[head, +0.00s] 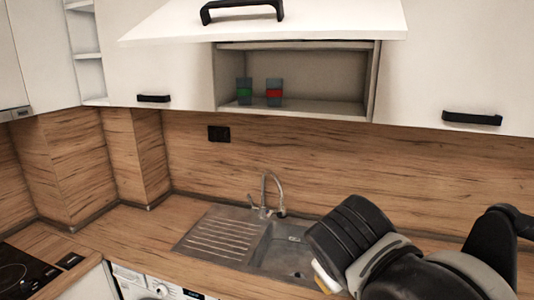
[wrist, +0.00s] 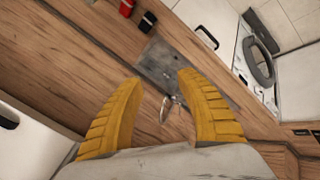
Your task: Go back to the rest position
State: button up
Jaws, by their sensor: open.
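My gripper (wrist: 159,77) shows in the wrist view as two yellow ribbed fingers, spread wide with nothing between their tips. They point toward the sink and counter, and the tap shows beyond the gap. In the head view my dark arm fills the lower right, in front of the sink's right part. Only a small yellowish bit of the gripper (head: 325,277) shows there, so its fingers are mostly hidden.
The wall cabinet's flap door (head: 275,22) is raised. Inside stand a green-banded glass (head: 244,91) and a red-banded glass (head: 274,92). Below are the sink (head: 225,237), tap (head: 266,192) and a washing machine (head: 150,287). A hob (head: 18,272) is at left.

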jog(key=s+d+f+m+y+b, duration=0.1)
jog(key=s+f+m+b, duration=0.1)
jog(key=f+b, duration=0.3)
jog(key=s+d+f+m+y+b, duration=0.1)
jog(key=f+b, duration=0.4)
jog(key=f, duration=0.8)
jog(key=s+d+f+m+b, duration=0.2)
jog(key=f+b, duration=0.3)
jog(key=f, duration=0.4)
jog(key=shift+s+d+f+m+y+b, duration=0.3)
jog(key=shift+s+d+m+y, duration=0.1)
jog(key=shift+s+m, duration=0.25)
jog(key=shift+r, duration=0.1)
